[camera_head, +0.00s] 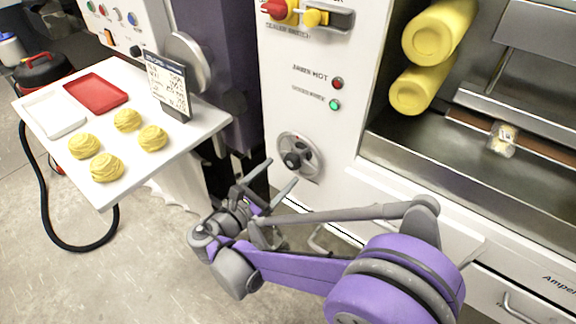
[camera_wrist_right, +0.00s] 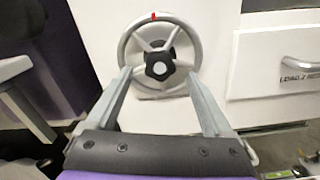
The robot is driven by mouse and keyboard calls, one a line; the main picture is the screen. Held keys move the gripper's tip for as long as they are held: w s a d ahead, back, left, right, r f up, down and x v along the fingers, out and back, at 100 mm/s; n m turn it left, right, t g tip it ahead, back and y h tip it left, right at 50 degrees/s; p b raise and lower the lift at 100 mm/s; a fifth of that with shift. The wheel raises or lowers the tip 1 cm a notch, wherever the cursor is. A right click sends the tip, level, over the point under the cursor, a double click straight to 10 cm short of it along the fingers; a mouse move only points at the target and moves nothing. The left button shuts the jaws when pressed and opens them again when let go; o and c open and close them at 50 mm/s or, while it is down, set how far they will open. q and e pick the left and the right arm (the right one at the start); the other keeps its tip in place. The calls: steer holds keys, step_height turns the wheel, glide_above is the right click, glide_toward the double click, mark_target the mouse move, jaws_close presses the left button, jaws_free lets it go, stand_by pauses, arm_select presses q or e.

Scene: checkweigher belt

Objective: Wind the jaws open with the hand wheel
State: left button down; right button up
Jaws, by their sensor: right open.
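The hand wheel (camera_head: 299,157) is a grey spoked wheel with a dark knob at its hub, on the white front of the machine. In the right wrist view the hand wheel (camera_wrist_right: 160,58) faces me, with a red mark at the top of its rim. My right gripper (camera_head: 277,177) is open and empty, just in front of the wheel and to its lower left in the head view. In the wrist view the right gripper's fingers (camera_wrist_right: 158,78) stand apart on either side of the wheel's lower part; I cannot tell whether they touch it. The jaws are not clearly identifiable. My left gripper is not in view.
A white table (camera_head: 180,145) at left carries several yellow dough nests, a red tray (camera_head: 96,93), a white tray (camera_head: 55,115) and a sign (camera_head: 168,85). Yellow rollers (camera_head: 438,30) and a small package (camera_head: 502,140) are in the machine's bay at right. A drawer handle (camera_wrist_right: 302,65) shows right of the wheel.

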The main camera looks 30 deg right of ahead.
mark_target(290, 164)
steer(key=shift+x, duration=2.35)
steer(key=shift+c, duration=0.2)
jaws_close()
